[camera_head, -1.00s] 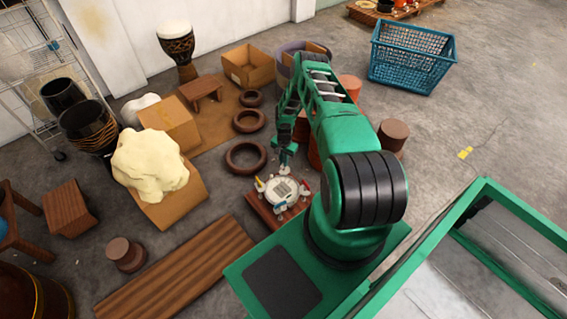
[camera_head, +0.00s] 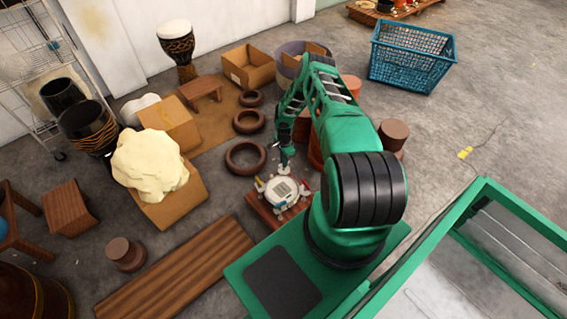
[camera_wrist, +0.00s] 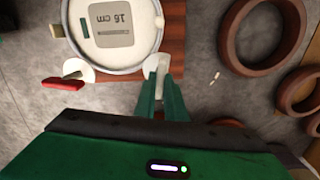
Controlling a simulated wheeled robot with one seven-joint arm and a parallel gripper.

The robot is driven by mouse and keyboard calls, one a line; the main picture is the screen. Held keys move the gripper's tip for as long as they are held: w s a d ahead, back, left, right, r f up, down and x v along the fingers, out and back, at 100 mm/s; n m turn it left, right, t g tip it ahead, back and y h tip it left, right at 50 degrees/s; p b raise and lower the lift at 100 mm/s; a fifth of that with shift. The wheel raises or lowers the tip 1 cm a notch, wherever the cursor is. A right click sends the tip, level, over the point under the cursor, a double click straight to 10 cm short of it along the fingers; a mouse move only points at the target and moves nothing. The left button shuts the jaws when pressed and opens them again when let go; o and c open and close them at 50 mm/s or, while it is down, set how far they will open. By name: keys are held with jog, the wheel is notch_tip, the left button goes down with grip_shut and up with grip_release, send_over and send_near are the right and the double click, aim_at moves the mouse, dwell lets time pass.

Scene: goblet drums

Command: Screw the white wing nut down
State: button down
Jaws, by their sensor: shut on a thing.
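The round drum head (camera_wrist: 112,18), with a grey "16 cm" label, lies on a reddish-brown wooden board (camera_wrist: 174,40). In the head view the drum (camera_head: 283,192) sits beside my base. My gripper (camera_wrist: 160,84) points down at the drum's rim, its green fingers close together on the white wing nut (camera_wrist: 157,66). The fingers hide part of the nut, and its thread cannot be seen. A red wing nut (camera_wrist: 64,84) sits at another lug by the rim. In the head view my gripper (camera_head: 285,165) is at the drum's far edge.
Brown rings (camera_head: 245,158) lie on the floor beyond the board; they also show right of my gripper in the wrist view (camera_wrist: 262,35). Dark red cylinders (camera_head: 393,134) stand right of my arm. A cream lump (camera_head: 150,165) rests on a cardboard box at left.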

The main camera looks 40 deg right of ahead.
jog(key=shift+w, duration=0.25)
jog(key=c, duration=1.8)
grip_release()
jog(key=shift+s, duration=0.1)
jog(key=shift+r, duration=0.1)
notch_tip(320, 180, up, 10)
jog(key=shift+r, duration=0.25)
